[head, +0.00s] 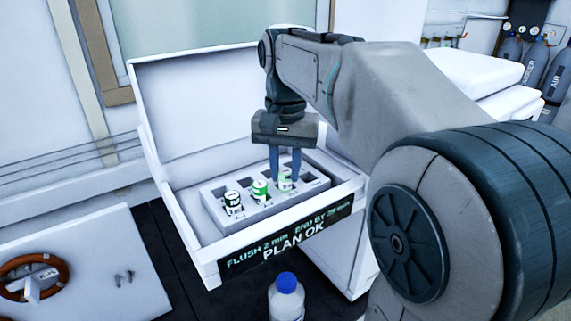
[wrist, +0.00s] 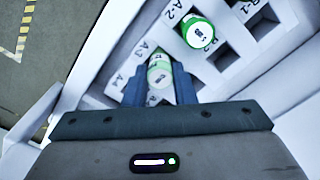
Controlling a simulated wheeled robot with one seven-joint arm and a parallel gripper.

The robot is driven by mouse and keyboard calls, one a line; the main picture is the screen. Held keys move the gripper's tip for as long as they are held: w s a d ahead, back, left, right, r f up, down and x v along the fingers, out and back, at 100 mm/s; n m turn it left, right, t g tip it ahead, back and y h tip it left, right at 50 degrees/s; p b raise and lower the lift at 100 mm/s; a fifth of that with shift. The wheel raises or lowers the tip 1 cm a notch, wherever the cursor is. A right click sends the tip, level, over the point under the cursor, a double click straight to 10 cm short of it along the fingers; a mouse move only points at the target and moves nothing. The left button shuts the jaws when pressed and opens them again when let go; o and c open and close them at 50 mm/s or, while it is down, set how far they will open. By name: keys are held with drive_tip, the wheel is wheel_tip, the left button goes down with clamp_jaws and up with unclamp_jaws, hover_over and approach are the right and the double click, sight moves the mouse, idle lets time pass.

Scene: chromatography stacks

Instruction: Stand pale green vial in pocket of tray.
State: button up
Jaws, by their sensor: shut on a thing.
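The pale green vial (head: 285,184) with a white label is between the two blue fingers of my gripper (head: 285,178). In the wrist view the vial (wrist: 159,74) is also pinched between the fingers (wrist: 160,80), near the A-3 and A-4 marks. The light grey tray (head: 222,215) with square pockets sits inside an open white case. The held vial is over or in a front-row pocket. Its lower end is hidden, so I cannot tell how deep it is. It looks about upright in the head view.
A bright green vial (head: 260,188) stands in the neighbouring pocket and also shows in the wrist view (wrist: 198,33). A white-and-green vial (head: 234,203) stands further left. Back-row pockets look empty. The case's raised lid (head: 195,105) stands behind. A blue-capped bottle (head: 286,298) is in front.

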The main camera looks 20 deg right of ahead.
drive_tip(key=shift+f, duration=0.1)
drive_tip(key=o, duration=1.4)
drive_tip(key=shift+o, duration=0.2)
wheel_tip(320, 180, up, 5)
drive_tip(key=p, duration=0.4)
drive_tip(key=shift+f, duration=0.1)
drive_tip(key=shift+r, duration=1.1)
